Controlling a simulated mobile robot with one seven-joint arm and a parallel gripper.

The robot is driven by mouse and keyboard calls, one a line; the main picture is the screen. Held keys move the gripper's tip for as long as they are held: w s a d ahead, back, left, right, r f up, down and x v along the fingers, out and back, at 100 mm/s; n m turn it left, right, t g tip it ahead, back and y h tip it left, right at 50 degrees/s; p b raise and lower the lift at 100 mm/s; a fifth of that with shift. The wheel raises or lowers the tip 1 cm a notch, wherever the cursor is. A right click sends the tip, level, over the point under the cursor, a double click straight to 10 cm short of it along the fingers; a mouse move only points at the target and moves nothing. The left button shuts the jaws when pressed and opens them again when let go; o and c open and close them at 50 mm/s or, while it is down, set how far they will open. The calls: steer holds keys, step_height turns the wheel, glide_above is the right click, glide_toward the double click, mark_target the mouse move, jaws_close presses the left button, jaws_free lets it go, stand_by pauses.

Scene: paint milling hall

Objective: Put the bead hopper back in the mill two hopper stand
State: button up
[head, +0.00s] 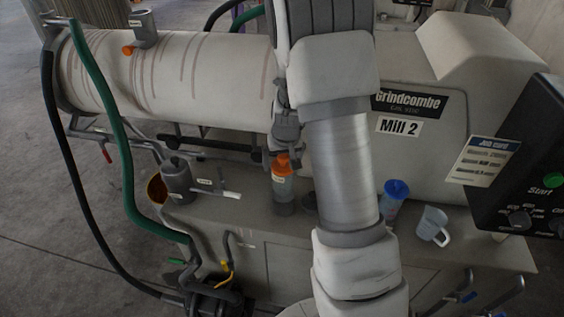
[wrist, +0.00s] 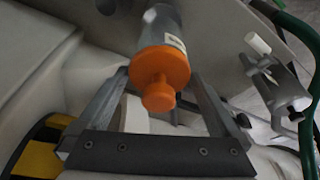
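A clear container with an orange cap (head: 282,185) stands upright on the bench of Mill 2, with grey contents or a grey base at its bottom. It looks like the bead hopper, though I cannot read its label. The capped container also shows in the wrist view (wrist: 160,70), with its cap towards the camera. My gripper (wrist: 160,78) is open just over it, with one finger on each side of the orange cap and gaps showing. In the head view my arm partly hides the gripper (head: 288,155). I cannot tell which part is the mill two hopper stand.
A grey labelled pot with a white-ended lever (head: 178,182) stands left on the bench (head: 235,215). A blue-capped container (head: 393,200) and a pale jug (head: 433,226) stand right. A green hose (head: 105,95) hangs left. The white mill barrel (head: 200,75) is behind.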

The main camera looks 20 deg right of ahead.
steer(key=shift+r, duration=0.1)
steer(key=shift+r+p, duration=0.5)
steer(key=shift+p, duration=0.1)
steer(key=d+v, duration=0.1)
steer(key=v, duration=1.1)
steer(key=s+a+r, duration=0.3)
steer(key=s+r, duration=0.1)
steer(key=s, duration=0.3)
steer(key=s+a+r+n+t, duration=0.1)
steer(key=s+a+r, duration=0.3)
steer(key=s, duration=0.4)
steer(key=s+a+r+n+t, duration=0.1)
steer(key=s+a+r, duration=0.2)
steer(key=s+r, duration=0.2)
steer(key=s, duration=0.2)
steer(key=shift+s+a+y, duration=0.3)
steer(key=shift+s, duration=0.05)
